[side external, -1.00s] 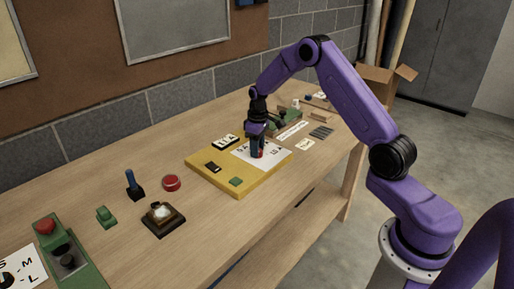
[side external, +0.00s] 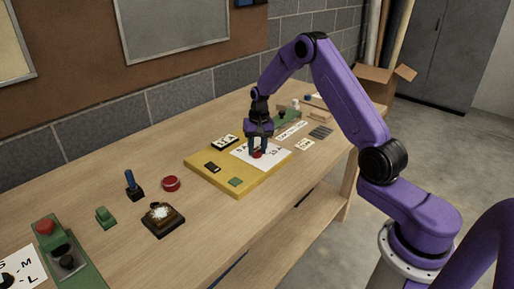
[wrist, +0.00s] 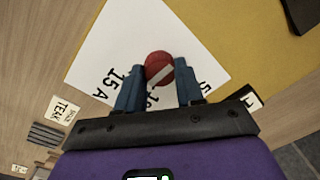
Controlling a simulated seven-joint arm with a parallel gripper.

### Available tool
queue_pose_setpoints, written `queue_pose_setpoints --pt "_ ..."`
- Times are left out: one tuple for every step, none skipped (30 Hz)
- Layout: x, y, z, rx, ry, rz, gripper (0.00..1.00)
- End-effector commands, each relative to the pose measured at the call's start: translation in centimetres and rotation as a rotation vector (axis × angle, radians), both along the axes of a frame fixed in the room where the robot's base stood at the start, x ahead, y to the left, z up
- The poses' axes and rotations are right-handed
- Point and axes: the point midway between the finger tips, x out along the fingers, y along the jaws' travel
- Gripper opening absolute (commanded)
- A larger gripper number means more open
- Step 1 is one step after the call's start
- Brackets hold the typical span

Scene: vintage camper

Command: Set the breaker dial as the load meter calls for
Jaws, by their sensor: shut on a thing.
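The breaker dial is a red round knob (side external: 257,154) with a white stripe, on a white sheet (side external: 272,160) on a yellow board (side external: 205,178). In the wrist view the knob (wrist: 158,66) sits between my two blue fingers, its stripe slanting. My gripper (side external: 258,149) is shut on it from above. The sheet (wrist: 105,50) carries a 15 A label (wrist: 118,88); another label near the fingers is partly hidden. The load meter (side external: 225,142) is a small dark-framed white display behind the sheet, its reading too small to be sure of.
The board also bears a dark switch (side external: 212,167) and a green square (side external: 235,182). Left of it are a red button (side external: 171,184), a blue-handled lever (side external: 132,184) and a dark-based gauge (side external: 161,218). Cards and small items lie to the right. Bare table lies in front.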

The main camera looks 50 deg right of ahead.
Motion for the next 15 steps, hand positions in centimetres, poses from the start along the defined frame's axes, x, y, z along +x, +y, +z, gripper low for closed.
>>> queue_pose_setpoints --pt "0.0 0.05 0.09 0.0 0.0 -0.042 0.06" --pt "-0.01 0.03 0.09 0.0 0.0 -0.069 0.06" --pt "-0.03 0.04 0.08 0.0 0.0 -0.105 0.06" --pt "-0.03 0.07 0.08 0.0 0.0 -0.13 0.06" --pt "-0.04 0.08 0.08 0.0 0.001 -0.156 0.06" --pt "-0.06 0.03 0.08 0.0 0.0 -0.19 0.06" --pt "-0.08 0.01 0.08 0.0 0.001 -0.214 0.06" --pt "-0.08 0.03 0.07 0.0 0.001 -0.237 0.06" --pt "-0.07 0.06 0.07 0.0 0.0 -0.265 0.06" --pt "-0.07 0.07 0.07 0.0 0.0 -0.286 0.06" --pt "-0.07 0.05 0.07 0.0 0.0 -0.306 0.06" --pt "-0.08 0.03 0.07 0.0 0.0 -0.331 0.06" --pt "-0.09 0.01 0.08 0.0 0.0 -0.349 0.06" --pt "-0.08 0.02 0.08 0.0 0.0 -0.365 0.06" --pt "-0.08 0.03 0.07 0.0 0.0 -0.384 0.06"
